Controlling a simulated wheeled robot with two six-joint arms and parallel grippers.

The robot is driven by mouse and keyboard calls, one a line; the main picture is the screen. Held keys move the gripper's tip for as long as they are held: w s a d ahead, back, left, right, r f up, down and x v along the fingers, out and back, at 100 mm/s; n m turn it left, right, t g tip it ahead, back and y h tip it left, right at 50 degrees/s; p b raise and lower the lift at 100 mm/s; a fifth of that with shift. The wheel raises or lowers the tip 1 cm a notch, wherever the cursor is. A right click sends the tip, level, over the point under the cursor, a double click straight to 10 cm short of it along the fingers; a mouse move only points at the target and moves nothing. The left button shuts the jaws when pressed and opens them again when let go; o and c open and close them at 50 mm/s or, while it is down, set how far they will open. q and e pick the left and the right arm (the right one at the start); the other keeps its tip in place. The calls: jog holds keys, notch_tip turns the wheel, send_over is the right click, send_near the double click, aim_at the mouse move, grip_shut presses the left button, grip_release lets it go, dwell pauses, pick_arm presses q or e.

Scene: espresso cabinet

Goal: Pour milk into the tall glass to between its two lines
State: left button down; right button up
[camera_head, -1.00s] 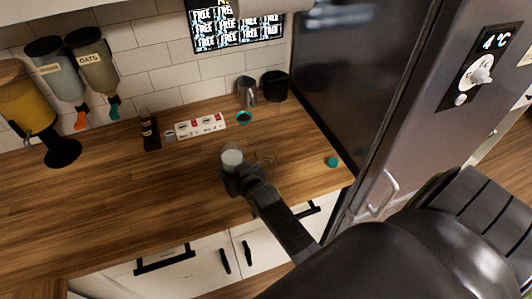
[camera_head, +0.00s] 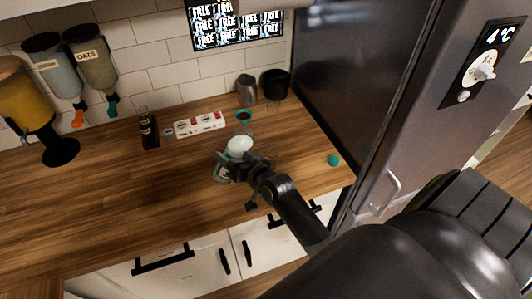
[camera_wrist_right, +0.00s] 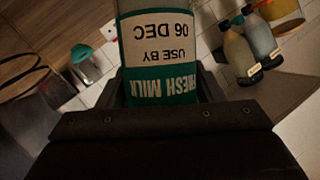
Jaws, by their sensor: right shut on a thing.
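My right gripper (camera_head: 243,163) is shut on the milk bottle (camera_head: 222,173), held over the counter, with a white top end (camera_head: 239,143) showing. The bottle appears to lean right in the head view; its exact tilt is hard to tell. In the right wrist view the bottle (camera_wrist_right: 158,55) fills the space between the fingers, its green and white "FRESH MILK" label upside down. The tall glass cannot be made out now; the gripper and bottle cover the spot where a faint clear outline stood earlier. My left gripper is not in view.
A teal cap (camera_head: 334,160) lies near the counter's right end. The wooden counter (camera_head: 110,205) is clear at left.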

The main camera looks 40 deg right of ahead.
aim_at(227, 151)
jog(key=shift+d+r+m+t+b, duration=0.15)
jog(key=shift+r+m+t+b, duration=0.2)
jog(key=shift+r+m, duration=0.3)
jog(key=shift+a+r+m+t+y+b, duration=0.2)
jog(key=shift+r+m+t+y+b, duration=0.1)
jog(key=shift+r+m+b, duration=0.2)
dwell(0.4)
jog(key=shift+w+a+f+m+t+b, duration=0.2)
jog(key=shift+f+m+b, duration=0.3)
jog(key=shift+b, duration=0.55)
jog(key=shift+s+a+f+m+t+b, duration=0.1)
jog(key=shift+a+f+m+b, duration=0.15)
jog(key=shift+f+b, duration=0.6)
jog(key=shift+r, duration=0.2)
jog(key=shift+w+a+m+t+y+b, duration=0.1)
jog(key=shift+a+m+t+y+b, duration=0.2)
jog(key=shift+m+b, duration=0.55)
jog(key=shift+a+r+m+t, duration=0.15)
jog(key=shift+r+m+t, duration=0.2)
jog(key=shift+r+m, duration=0.45)
dwell(0.4)
jog(key=shift+d+r+m+t, duration=0.4)
jog(key=shift+r+m, duration=0.35)
dwell(1.5)
